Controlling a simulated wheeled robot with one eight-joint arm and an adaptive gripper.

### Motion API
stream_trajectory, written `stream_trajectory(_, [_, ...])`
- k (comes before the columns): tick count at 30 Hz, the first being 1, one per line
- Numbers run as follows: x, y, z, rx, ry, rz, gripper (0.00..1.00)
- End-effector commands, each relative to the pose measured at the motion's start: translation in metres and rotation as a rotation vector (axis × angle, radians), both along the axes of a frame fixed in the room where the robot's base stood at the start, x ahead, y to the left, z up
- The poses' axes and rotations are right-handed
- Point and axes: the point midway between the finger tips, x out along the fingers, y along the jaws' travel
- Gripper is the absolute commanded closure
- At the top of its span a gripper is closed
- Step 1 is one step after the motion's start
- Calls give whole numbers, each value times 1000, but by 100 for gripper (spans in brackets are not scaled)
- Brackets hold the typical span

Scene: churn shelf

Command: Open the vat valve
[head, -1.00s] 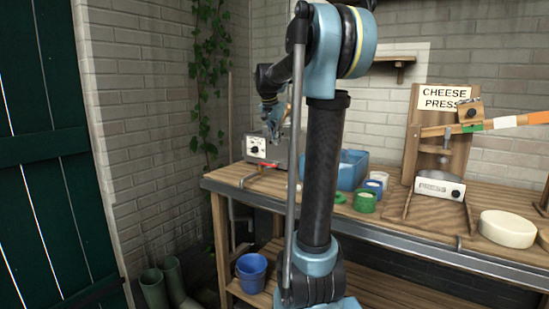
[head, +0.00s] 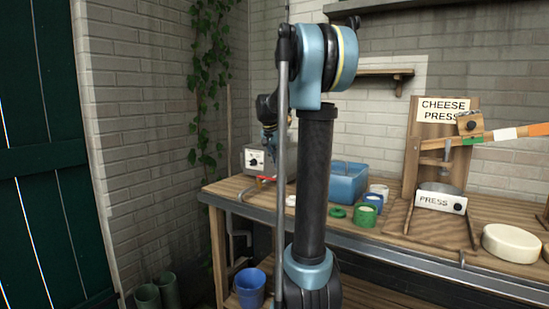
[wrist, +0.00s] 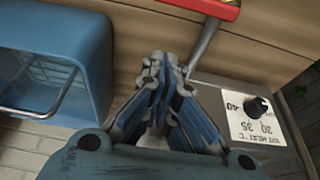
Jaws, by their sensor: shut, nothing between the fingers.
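The grey vat (head: 257,160) with a white dial panel stands at the back left of the bench. Its valve handle (head: 266,179) is a small red bar low at its front. In the wrist view the red valve handle (wrist: 205,6) is cut by the top edge, with a grey metal spout (wrist: 203,43) running from it toward the vat. The vat's heat panel (wrist: 256,122) with a black knob is at right. My gripper (wrist: 167,68) is shut and empty, below and left of the handle in the picture, apart from it. In the head view my gripper (head: 268,139) is small and partly hidden.
A blue basin (head: 348,181) stands right of the vat; in the wrist view its wall (wrist: 100,75) is close to my gripper's left. Green and blue-rimmed pots (head: 366,212) and the cheese press (head: 440,150) are farther right. A blue bucket (head: 250,290) is below.

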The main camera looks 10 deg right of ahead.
Motion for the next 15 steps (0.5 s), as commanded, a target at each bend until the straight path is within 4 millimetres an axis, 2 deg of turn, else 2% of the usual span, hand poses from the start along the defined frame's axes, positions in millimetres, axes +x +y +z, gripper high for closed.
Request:
stream_trajectory(8, [10,-10,-41,0,0,0,100])
stream_trajectory(15, [-12,12,-39,-1,1,3,100])
